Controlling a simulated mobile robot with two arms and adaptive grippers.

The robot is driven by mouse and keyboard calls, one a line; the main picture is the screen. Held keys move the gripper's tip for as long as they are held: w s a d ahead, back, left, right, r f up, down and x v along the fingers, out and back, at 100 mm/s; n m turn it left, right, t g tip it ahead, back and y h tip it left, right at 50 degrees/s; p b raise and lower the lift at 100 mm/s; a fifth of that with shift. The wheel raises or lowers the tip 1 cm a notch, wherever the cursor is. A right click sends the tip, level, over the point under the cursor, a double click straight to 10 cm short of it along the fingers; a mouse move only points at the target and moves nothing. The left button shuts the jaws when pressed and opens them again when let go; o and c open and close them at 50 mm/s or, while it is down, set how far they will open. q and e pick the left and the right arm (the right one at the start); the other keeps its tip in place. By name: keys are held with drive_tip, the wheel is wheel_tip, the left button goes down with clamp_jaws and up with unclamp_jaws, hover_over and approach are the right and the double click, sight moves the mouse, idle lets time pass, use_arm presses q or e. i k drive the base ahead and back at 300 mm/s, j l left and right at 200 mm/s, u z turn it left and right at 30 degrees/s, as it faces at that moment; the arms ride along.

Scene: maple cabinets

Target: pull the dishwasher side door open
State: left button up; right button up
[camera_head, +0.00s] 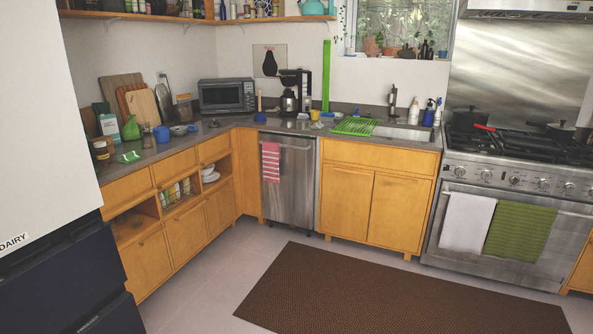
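The dishwasher (291,190) is a stainless steel front set between the maple cabinets, left of the sink cabinet. Its door looks shut and upright. A horizontal bar handle (294,146) runs across its top, and a red and white striped towel (271,162) hangs from the handle's left end. Neither of my grippers shows in the head view, so their state is hidden.
A brown mat (385,296) lies on the floor in front of the sink cabinet (371,203). The stove (512,214), with two towels, stands at right. A fridge (62,130) fills the left edge. Light floor (222,275) is clear before the dishwasher.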

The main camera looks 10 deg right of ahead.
sight(347, 194)
drive_tip(key=i+l+z, duration=0.15)
drive_tip(key=i+z, duration=0.2)
drive_tip(key=i, duration=0.6)
drive_tip(key=i+j+z, duration=0.1)
drive_tip(key=i+z, duration=0.2)
drive_tip(key=i, duration=0.65)
